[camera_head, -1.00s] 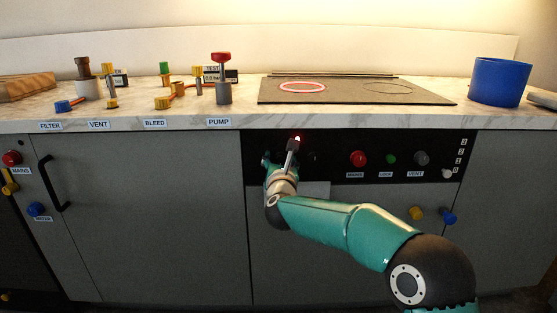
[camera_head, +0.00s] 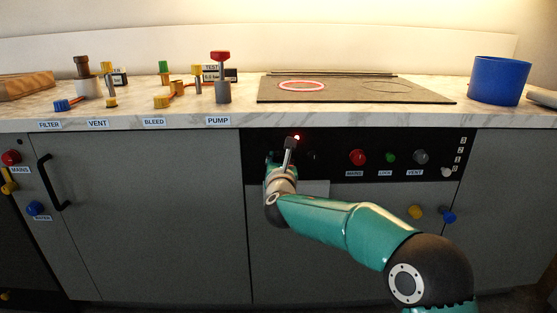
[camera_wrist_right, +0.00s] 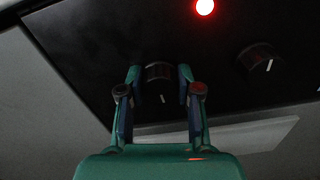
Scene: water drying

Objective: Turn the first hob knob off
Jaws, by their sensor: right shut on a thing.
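The first hob knob (camera_wrist_right: 160,73) is black and round, with a short white mark pointing down in the right wrist view. My right gripper (camera_wrist_right: 160,88) has a finger on each side of this knob and is shut on it. In the head view my right gripper (camera_head: 279,160) is at the left end of the black panel and hides the knob. A red lamp (camera_head: 297,138) glows just above it, and also shows in the wrist view (camera_wrist_right: 205,7). The hob (camera_head: 350,96) has a reddish lit left ring and a dark right ring. My left gripper is not in view.
A second black knob (camera_wrist_right: 262,58) sits to the right of the gripper. Further right on the panel are a red button (camera_head: 357,158), a green button (camera_head: 390,158) and a grey knob (camera_head: 421,158). The worktop edge (camera_head: 350,121) overhangs the panel.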

